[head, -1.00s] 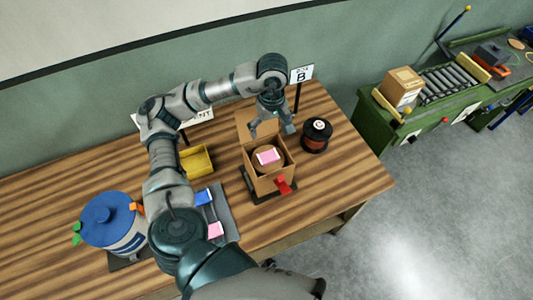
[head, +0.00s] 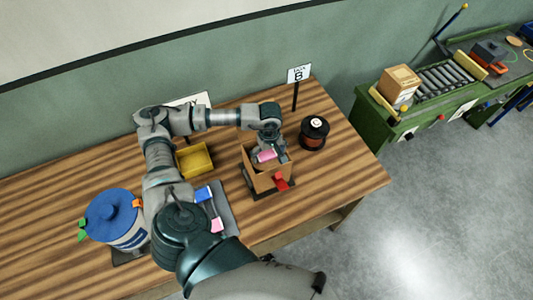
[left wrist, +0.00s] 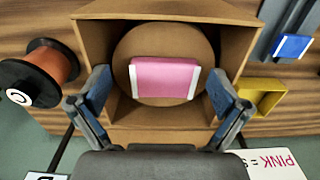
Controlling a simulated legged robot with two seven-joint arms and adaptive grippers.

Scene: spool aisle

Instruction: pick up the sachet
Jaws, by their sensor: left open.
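A pink sachet with white ends (left wrist: 165,78) lies on a round brown piece (left wrist: 136,48) inside an open cardboard box (left wrist: 235,50). In the head view the sachet (head: 266,156) shows just below my left gripper (head: 268,146). In the left wrist view the left gripper (left wrist: 158,98) is open, its two blue-padded fingers on either side of the sachet and apart from it. A second pink piece (head: 217,224) and a blue one (head: 203,194) lie on a grey mat (head: 226,205) left of the box. My right gripper is not in view.
A black-and-copper spool (head: 314,132) stands right of the box. A yellow bin (head: 194,160) is to its left, and a blue-lidded tub (head: 115,218) at the far left. A red clip (head: 281,182) is on the box's front. The table's right end is clear.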

